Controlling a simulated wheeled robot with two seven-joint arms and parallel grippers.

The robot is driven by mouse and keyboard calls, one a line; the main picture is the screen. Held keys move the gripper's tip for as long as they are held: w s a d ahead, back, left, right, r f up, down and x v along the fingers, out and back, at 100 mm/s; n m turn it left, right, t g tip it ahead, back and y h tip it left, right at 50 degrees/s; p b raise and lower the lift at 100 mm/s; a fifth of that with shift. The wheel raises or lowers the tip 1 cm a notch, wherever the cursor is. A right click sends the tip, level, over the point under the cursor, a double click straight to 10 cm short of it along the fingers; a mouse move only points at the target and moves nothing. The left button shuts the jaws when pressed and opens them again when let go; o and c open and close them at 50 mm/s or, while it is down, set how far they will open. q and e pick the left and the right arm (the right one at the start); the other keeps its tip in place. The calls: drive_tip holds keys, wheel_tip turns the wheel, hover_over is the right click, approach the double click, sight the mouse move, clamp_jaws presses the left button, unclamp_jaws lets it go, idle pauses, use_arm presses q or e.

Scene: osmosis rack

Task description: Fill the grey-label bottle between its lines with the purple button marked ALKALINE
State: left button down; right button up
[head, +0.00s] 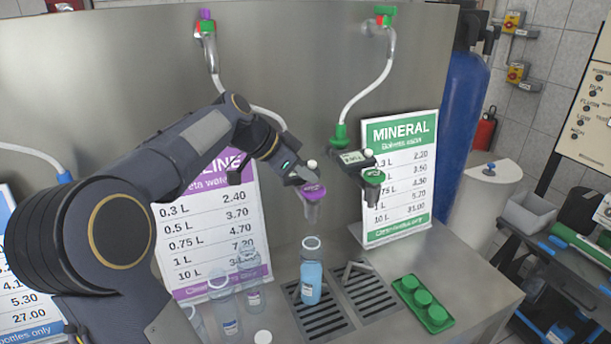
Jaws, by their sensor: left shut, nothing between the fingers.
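A bottle (311,283) with light blue contents and a small pale label stands upright on the drain grate, below the purple nozzle (313,192). Its fill lines are too small to read. The purple ALKALINE sign (210,215) stands behind, its heading partly hidden by my left arm. My left gripper (306,174) is shut and empty, at the purple nozzle's head just above the bottle; I cannot tell whether it touches the purple button, which is hidden or too small to make out. My right gripper is not in view.
Several clear bottles (225,308) stand left of the grate, with a white cap (263,337) near the front. The green MINERAL nozzle (374,178) and sign (398,180) are to the right. A green tray (437,326) of green caps sits on the counter's right.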

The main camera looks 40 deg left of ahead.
sight(307, 190)
use_arm(q)
drive_tip(key=shift+f, duration=0.65)
wheel_tip(307, 190, down, 2)
drive_tip(key=b, duration=0.3)
drive_tip(key=shift+s+f, duration=0.1)
drive_tip(key=shift+f, duration=0.1)
idle(2.1)
idle(1.8)
drive_tip(key=v, duration=0.8)
drive_tip(key=shift+r+b, duration=0.3)
drive_tip(key=shift+r, duration=0.05)
